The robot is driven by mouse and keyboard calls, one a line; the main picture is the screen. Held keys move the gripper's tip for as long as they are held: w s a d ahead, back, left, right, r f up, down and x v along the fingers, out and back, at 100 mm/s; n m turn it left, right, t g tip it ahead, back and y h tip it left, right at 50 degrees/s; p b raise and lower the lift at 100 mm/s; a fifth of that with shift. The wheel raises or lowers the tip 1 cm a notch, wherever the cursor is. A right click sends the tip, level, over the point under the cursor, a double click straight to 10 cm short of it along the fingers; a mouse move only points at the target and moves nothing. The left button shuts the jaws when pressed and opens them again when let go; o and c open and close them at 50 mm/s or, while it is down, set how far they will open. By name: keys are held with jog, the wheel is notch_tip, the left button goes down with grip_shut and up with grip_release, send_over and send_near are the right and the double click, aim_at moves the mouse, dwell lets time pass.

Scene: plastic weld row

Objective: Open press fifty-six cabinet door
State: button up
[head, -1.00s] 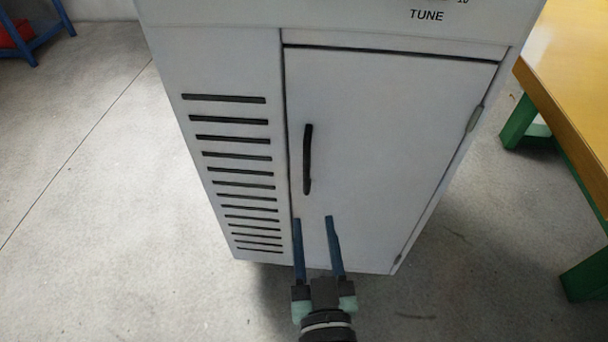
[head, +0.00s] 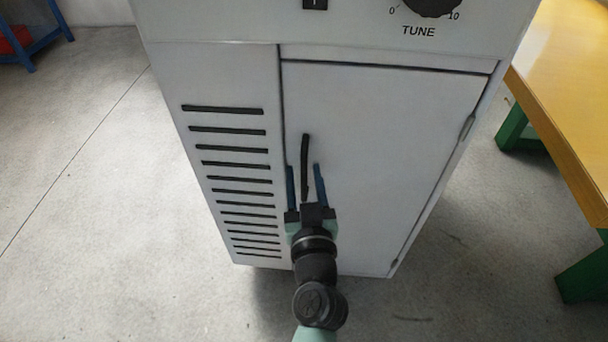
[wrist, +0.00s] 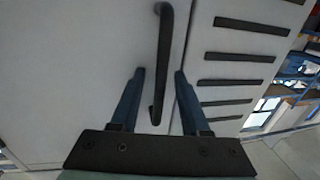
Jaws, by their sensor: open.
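The cabinet door (head: 385,150) is a pale grey panel, closed in its frame, with a hinge (head: 467,128) on its right edge. Its black upright bar handle (head: 305,150) is near the left edge. My gripper (head: 304,168) is open, with one blue finger on each side of the lower part of the handle. In the wrist view the handle (wrist: 164,50) runs down between the two fingertips of my gripper (wrist: 160,72), with gaps on both sides. I cannot tell whether the fingertips touch the door.
A slotted vent panel (head: 228,150) is left of the door. A tune knob (head: 432,4) is above it. A yellow-topped table (head: 565,80) with green legs stands at the right. A blue rack (head: 35,38) is at the far left. The concrete floor (head: 90,200) between is clear.

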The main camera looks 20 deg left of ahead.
grip_shut()
dwell(1.5)
